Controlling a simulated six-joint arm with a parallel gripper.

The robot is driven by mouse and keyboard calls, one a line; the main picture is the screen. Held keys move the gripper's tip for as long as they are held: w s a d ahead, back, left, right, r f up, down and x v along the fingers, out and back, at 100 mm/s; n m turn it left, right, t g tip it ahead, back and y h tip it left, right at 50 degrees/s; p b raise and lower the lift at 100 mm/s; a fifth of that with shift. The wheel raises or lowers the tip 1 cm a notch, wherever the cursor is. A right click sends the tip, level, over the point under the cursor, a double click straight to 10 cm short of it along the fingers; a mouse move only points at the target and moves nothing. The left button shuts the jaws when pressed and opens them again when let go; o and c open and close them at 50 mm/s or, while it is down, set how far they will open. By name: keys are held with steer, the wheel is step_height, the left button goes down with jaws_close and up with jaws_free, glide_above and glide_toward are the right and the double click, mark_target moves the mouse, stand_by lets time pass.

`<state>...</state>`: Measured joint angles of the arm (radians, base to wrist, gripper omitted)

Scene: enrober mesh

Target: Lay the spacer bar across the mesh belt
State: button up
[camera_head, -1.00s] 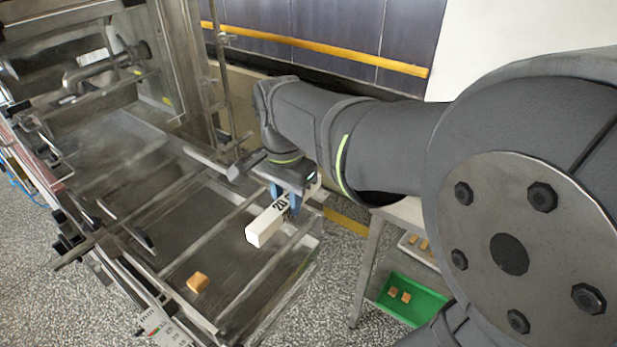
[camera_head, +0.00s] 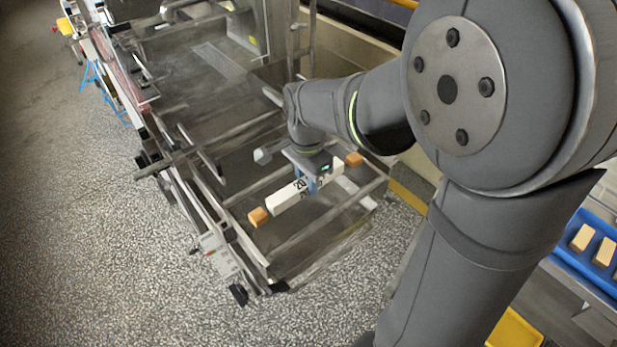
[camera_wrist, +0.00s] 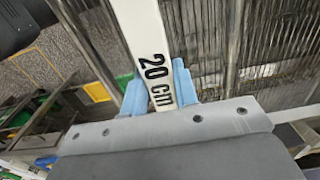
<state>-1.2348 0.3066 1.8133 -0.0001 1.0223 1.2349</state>
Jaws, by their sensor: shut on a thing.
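The spacer bar (camera_head: 286,199) is long and white with black "20" lettering. It also fills the upper middle of the wrist view (camera_wrist: 138,28), where it reads "20 cm". My gripper (camera_head: 313,184) is shut on the bar near its middle, with blue fingers on both sides of it in the wrist view (camera_wrist: 160,92). The mesh belt (camera_head: 245,182) lies below, and its wires show in the wrist view (camera_wrist: 205,40). I cannot tell whether the bar touches the belt.
Metal rails cross the machine frame around the belt. A control box (camera_head: 218,256) hangs at the frame's near-left side. A blue tray (camera_head: 574,263) with tan blocks stands at right, above a yellow bin (camera_head: 514,330). Speckled floor (camera_head: 130,240) is open at left.

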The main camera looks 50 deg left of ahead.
steer(key=o, duration=1.1)
steer(key=shift+f, duration=0.1)
steer(key=shift+c, duration=0.2)
step_height(320, 180, up, 12)
steer(key=shift+r, duration=0.2)
steer(key=shift+f, duration=0.1)
steer(key=shift+f, duration=4.5)
steer(key=shift+f, duration=0.15)
